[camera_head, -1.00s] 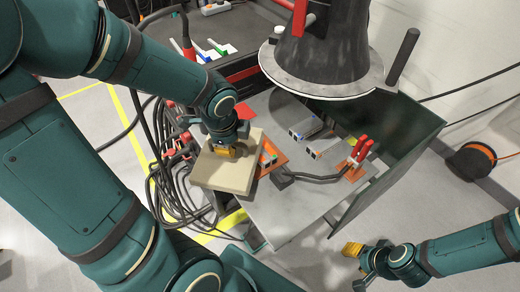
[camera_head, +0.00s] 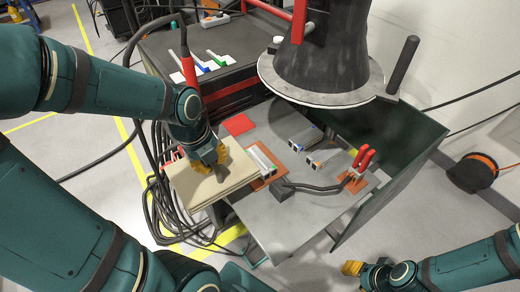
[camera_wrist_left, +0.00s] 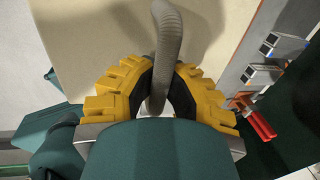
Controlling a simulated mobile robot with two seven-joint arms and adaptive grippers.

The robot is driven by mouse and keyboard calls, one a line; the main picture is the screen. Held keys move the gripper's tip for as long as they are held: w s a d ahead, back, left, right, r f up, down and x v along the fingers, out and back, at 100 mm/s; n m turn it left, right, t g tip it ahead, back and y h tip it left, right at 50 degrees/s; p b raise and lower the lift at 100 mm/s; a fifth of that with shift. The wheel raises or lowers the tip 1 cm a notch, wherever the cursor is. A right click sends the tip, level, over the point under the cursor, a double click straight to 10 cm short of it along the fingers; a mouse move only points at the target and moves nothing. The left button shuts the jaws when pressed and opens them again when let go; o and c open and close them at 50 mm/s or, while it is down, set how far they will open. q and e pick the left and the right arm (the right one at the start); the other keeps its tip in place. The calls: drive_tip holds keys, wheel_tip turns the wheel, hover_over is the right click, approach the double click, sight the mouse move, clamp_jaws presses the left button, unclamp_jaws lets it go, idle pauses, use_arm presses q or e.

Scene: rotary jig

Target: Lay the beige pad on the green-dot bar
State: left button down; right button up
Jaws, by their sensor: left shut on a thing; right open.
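The beige pad (camera_head: 206,186) is a flat, thick square at the left side of the grey table. My left gripper (camera_head: 213,160), with yellow fingers, is shut on a grey curved handle (camera_wrist_left: 165,50) over the pad, which fills the upper wrist view (camera_wrist_left: 95,45). I cannot tell whether the pad touches anything below. One bar (camera_head: 263,161) lies on an orange plate right of the pad; two more bars, (camera_head: 304,139) and (camera_head: 327,157), lie further right. The dot colours are too small to tell. My right gripper (camera_head: 352,268) is open and empty at the lower right.
A dark cone with a wide rim (camera_head: 315,92) hangs over the back of the table. Red-handled clamps (camera_head: 363,160) and a black block (camera_head: 282,189) with a cable sit on the table (camera_head: 285,225). A green panel (camera_head: 400,165) closes the right side. Loose cables hang at left.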

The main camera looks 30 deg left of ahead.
use_arm(q)
drive_tip(key=shift+w+d+f+b, duration=0.35)
drive_tip(key=shift+w+d+f, duration=0.4)
drive_tip(key=shift+w, duration=1.45)
drive_tip(key=shift+w+d+f+b, duration=0.4)
drive_tip(key=shift+w+d, duration=0.7)
drive_tip(key=shift+w, duration=1.15)
drive_tip(key=shift+w+d+f+b, duration=0.3)
drive_tip(key=shift+w+d+f, duration=0.45)
drive_tip(key=shift+w, duration=1.45)
drive_tip(key=shift+d, duration=0.15)
drive_tip(key=shift+f, duration=0.1)
drive_tip(key=c, duration=1.5)
unclamp_jaws()
drive_tip(key=shift+f, duration=0.1)
drive_tip(key=o, duration=0.5)
drive_tip(key=shift+c, duration=0.2)
